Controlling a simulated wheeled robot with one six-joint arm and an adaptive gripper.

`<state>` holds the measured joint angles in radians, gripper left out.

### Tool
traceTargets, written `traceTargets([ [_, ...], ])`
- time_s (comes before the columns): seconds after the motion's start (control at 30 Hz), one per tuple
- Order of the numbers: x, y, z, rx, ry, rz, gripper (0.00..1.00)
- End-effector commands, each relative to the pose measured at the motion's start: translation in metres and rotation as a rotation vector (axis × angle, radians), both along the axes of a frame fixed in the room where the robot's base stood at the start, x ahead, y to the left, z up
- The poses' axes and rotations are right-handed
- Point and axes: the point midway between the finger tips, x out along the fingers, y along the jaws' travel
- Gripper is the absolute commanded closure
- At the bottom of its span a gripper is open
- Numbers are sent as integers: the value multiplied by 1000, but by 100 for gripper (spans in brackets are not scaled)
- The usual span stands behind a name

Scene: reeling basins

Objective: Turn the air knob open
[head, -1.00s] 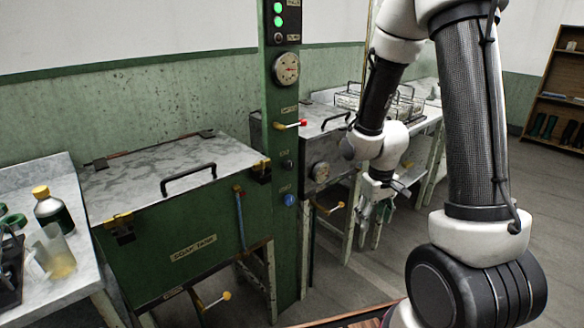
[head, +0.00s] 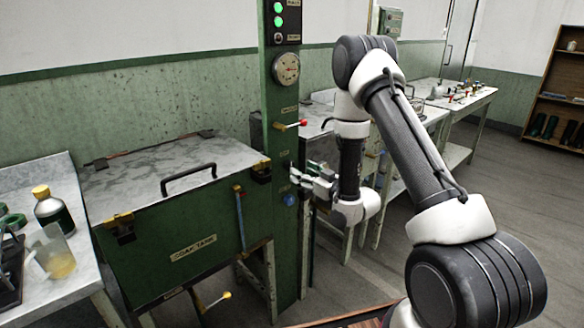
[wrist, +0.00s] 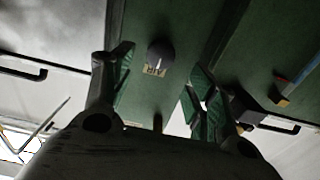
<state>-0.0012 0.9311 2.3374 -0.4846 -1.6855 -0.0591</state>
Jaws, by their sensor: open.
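The air knob (wrist: 160,52) is a small dark round knob with a light pointer line. It sits on the green column (wrist: 150,98), and its "AIR" label (wrist: 155,71) reads upside down in the wrist view. In the head view the column (head: 283,120) stands in the middle. My gripper (head: 303,178) reaches in from the right, close to the column at about the knob's height. In the wrist view my gripper (wrist: 160,75) is open, with one finger to each side of the knob. No contact with the knob shows.
A blue knob (head: 289,200) is lower on the column, and a red-tipped lever (head: 302,123) and a gauge (head: 286,69) are above. The green soak tank (head: 195,250) with its lid handle is to the left. A bottle (head: 53,215) stands on the left bench.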

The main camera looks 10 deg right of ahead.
Motion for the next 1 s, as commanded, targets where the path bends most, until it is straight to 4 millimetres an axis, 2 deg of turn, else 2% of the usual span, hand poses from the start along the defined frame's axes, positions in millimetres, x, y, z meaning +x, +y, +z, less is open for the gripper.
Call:
traceTargets([
  [0.2, 34, 19, 0, -1, 0, 3, 42],
  [0.33, 48, 26, 0, -1, 0, 1, 42],
  [0.7, 56, 30, 0, -1, 2, 1, 42],
  [0.77, 56, 30, 0, -1, 2, 1, 52],
  [0.93, 56, 30, 0, -1, 2, 0, 82],
  [0.97, 56, 30, 0, -1, 2, 0, 87],
  [1.0, 56, 30, 0, -1, 2, 0, 87],
])
